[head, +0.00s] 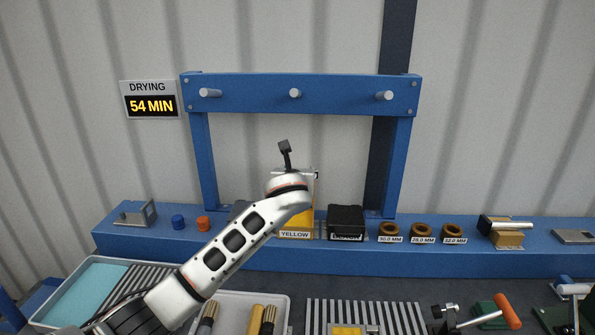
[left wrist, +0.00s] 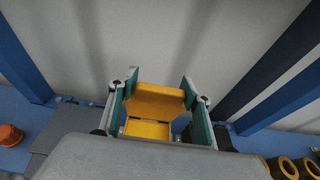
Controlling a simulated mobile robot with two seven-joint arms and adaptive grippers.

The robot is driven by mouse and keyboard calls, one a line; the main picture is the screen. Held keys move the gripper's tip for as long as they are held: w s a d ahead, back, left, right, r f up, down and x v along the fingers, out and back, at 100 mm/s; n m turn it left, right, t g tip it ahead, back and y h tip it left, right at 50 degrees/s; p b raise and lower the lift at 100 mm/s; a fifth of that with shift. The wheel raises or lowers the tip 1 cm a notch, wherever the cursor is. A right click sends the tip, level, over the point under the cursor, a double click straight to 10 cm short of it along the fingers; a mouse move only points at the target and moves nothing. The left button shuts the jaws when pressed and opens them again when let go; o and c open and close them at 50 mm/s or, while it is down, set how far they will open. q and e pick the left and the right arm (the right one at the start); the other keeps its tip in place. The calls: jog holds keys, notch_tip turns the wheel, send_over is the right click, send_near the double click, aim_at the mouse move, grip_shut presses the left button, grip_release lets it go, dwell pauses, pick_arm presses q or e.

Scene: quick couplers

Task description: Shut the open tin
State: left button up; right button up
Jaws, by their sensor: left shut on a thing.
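The yellow tin (head: 308,212) stands on the blue shelf behind a label reading YELLOW, partly hidden by my left arm. In the left wrist view its lid (left wrist: 154,101) is raised at an angle above the tin's body (left wrist: 147,129), so the tin is open. My left gripper (left wrist: 153,92) has its teal-padded fingers on both sides of the yellow tin and is shut on it. In the head view the fingers are hidden behind my wrist. My right gripper is not in view.
A black box (head: 345,221) stands just right of the yellow tin. Several brown rings (head: 421,230) lie farther right. A blue frame (head: 300,93) with pegs rises over the shelf. An orange cap (head: 203,223) and a blue cap (head: 178,221) sit at left.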

pick_arm(q)
jog(key=shift+s+f+t, duration=0.3)
jog(key=shift+s+t, duration=0.4)
jog(key=shift+s, duration=0.1)
jog(key=shift+s+f+t+b, duration=0.3)
jog(key=shift+s+t+b, duration=0.45)
jog(key=shift+b, duration=0.2)
jog(key=shift+s+f+t+b, duration=0.35)
jog(key=shift+s+t+b, duration=0.4)
jog(key=shift+b, duration=0.25)
jog(key=shift+s+f+t+b, duration=0.3)
jog(key=shift+s+t+b, duration=0.3)
jog(key=shift+t+b, duration=0.3)
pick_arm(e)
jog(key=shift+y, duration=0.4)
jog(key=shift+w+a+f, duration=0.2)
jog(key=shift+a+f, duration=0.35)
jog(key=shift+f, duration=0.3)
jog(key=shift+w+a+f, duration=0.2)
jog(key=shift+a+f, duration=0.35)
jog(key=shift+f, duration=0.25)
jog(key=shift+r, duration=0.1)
pick_arm(q)
jog(key=o, duration=1.6)
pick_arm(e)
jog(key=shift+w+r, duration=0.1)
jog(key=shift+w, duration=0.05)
